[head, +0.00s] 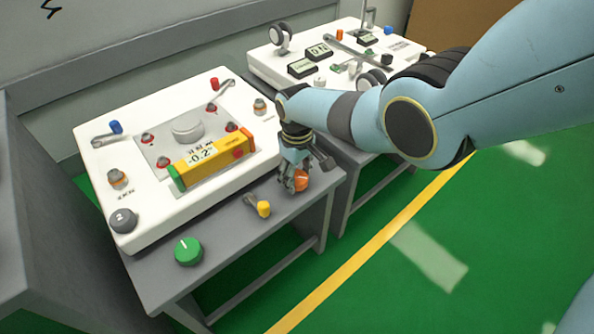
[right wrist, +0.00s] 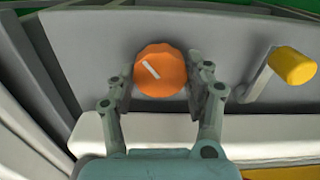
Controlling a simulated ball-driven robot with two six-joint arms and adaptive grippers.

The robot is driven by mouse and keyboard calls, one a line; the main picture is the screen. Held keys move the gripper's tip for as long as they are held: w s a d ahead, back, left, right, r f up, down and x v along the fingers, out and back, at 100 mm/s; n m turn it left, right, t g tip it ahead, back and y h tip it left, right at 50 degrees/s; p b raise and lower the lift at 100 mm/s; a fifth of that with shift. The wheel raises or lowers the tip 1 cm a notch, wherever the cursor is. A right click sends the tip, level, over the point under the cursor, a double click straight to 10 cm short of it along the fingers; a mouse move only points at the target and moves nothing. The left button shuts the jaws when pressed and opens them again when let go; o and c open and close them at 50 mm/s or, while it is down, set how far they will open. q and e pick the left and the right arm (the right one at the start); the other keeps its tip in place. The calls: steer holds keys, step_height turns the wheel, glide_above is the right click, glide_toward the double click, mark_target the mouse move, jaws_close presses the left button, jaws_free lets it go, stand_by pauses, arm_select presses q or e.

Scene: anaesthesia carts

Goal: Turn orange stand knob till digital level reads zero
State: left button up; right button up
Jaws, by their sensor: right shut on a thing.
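The orange knob (head: 300,181) sits on the grey front ledge of the near cart. In the right wrist view the knob (right wrist: 160,71) shows a white pointer line slanting from upper left to lower right. My right gripper (head: 293,183) is shut on the knob, with one finger at each side of it, also seen in the right wrist view (right wrist: 160,80). The yellow digital level (head: 212,160) lies on the cart's white top plate, and its display reads about -0.2°. My left gripper is not in view.
A yellow-handled crank (head: 260,207) and a green knob (head: 188,251) stand on the same ledge, left of the orange knob. A grey knob (head: 123,220) marked 2 is at the plate's corner. A second cart (head: 290,77) with displays stands behind.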

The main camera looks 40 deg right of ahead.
steer(key=m, duration=0.5)
steer(key=shift+m+p, duration=0.3)
steer(key=m, duration=0.5)
steer(key=shift+s+m, duration=0.1)
steer(key=shift+m, duration=0.5)
steer(key=o, duration=1.2)
steer(key=shift+r, duration=0.1)
